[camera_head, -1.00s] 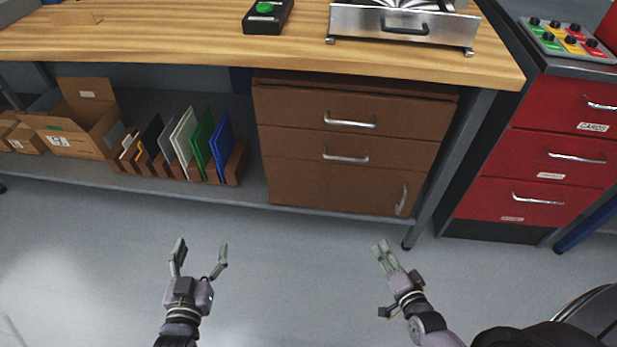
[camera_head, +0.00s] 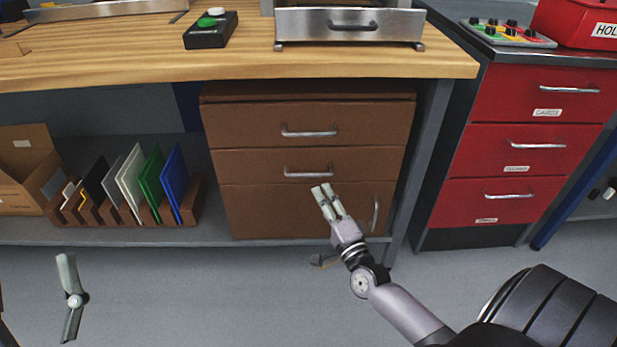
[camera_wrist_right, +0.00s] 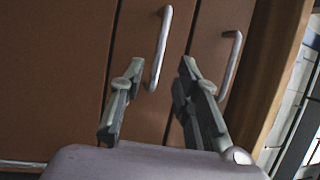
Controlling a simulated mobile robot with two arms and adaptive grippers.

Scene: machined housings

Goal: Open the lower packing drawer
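The brown cabinet (camera_head: 290,214) under the bench has two drawers above a door with an upright handle. The lower drawer (camera_head: 240,166) is closed, with a horizontal silver handle (camera_head: 308,174). My right gripper (camera_head: 326,189) is in front of the cabinet, its fingertips just below that handle's right end in the head view. In the right wrist view my gripper (camera_wrist_right: 163,62) is open and empty, with the lower drawer's handle (camera_wrist_right: 159,50) between and beyond its fingertips. Contact is not visible. Part of my left gripper (camera_head: 72,299) shows at lower left; its opening cannot be judged.
The upper drawer (camera_head: 308,132) is closed above. The wooden bench top (camera_head: 240,68) overhangs the cabinet, and a grey bench leg (camera_head: 420,150) stands to its right. A red drawer cabinet (camera_head: 520,135) stands further right. A rack with upright panels (camera_head: 130,190) is on the left shelf.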

